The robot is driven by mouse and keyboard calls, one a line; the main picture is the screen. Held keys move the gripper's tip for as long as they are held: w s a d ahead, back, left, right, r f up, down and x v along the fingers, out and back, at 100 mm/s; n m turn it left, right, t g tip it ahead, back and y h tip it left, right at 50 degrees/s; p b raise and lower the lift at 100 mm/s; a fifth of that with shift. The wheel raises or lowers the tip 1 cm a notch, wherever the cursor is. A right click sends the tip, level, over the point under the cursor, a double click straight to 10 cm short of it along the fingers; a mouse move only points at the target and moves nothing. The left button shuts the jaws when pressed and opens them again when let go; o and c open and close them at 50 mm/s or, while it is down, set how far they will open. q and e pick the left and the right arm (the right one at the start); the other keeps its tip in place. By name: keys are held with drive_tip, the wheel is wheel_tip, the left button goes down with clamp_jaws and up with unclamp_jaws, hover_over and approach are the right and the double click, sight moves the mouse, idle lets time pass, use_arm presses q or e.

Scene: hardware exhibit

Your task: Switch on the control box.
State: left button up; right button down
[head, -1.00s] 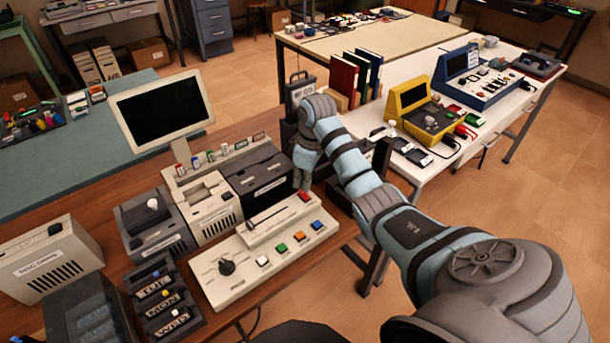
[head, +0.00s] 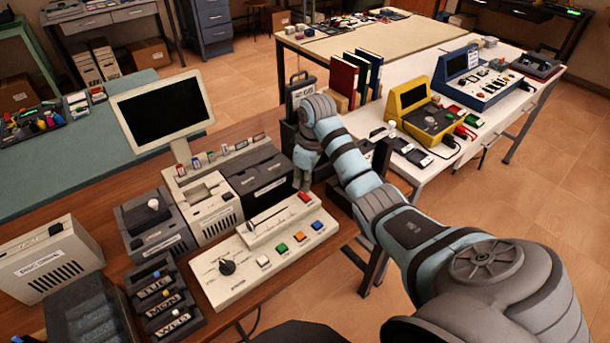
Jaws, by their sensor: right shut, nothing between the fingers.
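The control box (head: 232,285) is a cream panel on the brown wooden desk. It has a black knob (head: 227,267), a row of white, green, orange and blue buttons, and a raised strip with a slider (head: 268,220). A red button or switch (head: 305,197) sits at the far right end of that strip. My right gripper (head: 304,187) points down, shut and empty, at the red switch. Its tips are just behind or over it; I cannot tell whether they touch. My left gripper is not in view.
A monitor (head: 161,112) and grey and cream drive units (head: 208,205) stand behind and left of the box. A dark unit (head: 260,172) stands close to my right gripper. A white table (head: 480,137) with yellow and blue consoles lies to the right.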

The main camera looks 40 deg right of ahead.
sight(303, 193)
drive_tip(key=shift+s+f+b, duration=0.1)
drive_tip(key=shift+f+b, duration=0.4)
drive_tip(key=shift+f, duration=0.6)
idle(0.7)
drive_tip(key=shift+a+r, duration=0.1)
wheel_tip(303, 193, up, 7)
drive_tip(key=p, duration=0.8)
